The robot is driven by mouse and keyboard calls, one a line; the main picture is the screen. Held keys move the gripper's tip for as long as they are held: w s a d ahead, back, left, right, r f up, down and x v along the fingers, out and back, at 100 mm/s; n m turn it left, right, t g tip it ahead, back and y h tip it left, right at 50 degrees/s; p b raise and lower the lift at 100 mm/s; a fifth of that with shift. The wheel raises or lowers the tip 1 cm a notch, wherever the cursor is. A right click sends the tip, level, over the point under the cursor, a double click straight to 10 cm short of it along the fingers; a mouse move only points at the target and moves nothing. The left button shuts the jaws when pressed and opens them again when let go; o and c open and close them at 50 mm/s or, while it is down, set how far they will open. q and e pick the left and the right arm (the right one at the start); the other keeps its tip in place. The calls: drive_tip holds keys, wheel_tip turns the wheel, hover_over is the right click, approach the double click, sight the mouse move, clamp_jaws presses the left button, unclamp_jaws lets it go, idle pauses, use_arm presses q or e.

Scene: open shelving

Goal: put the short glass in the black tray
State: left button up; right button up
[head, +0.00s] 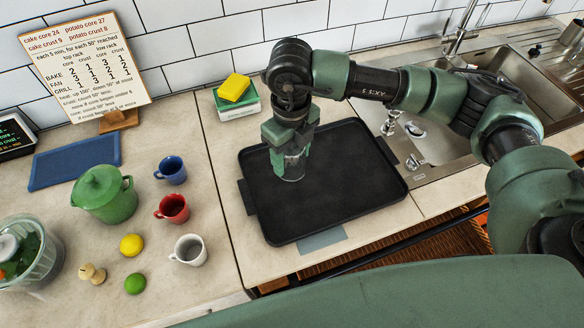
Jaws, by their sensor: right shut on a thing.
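The black tray (340,205) lies flat on the counter in the middle of the view. My right gripper (290,158) points down over the tray's upper left part and is shut on the short glass (292,174). Only the lower part of the clear glass shows below the fingers; the rest is hidden by the gripper. The glass looks upright and within the tray's outline. I cannot tell whether its base touches the tray. My left gripper is not in view.
A green box with a yellow sponge (234,87) stands behind the tray. The sink (430,140) is to the right. Left are a green pot (104,195), blue, red and white mugs (189,250), a lemon (131,244), a lime (135,284) and a glass bowl (30,255).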

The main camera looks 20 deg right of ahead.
wheel_tip(320, 180, down, 3)
drive_tip(key=shift+s, duration=0.1)
wheel_tip(320, 180, down, 4)
drive_tip(key=shift+r+p, duration=0.25)
drive_tip(key=shift+p, duration=0.4)
drive_tip(key=shift+f, duration=0.35)
drive_tip(key=shift+f, duration=0.1)
drive_tip(key=o, duration=1.6)
drive_tip(key=shift+c, duration=0.2)
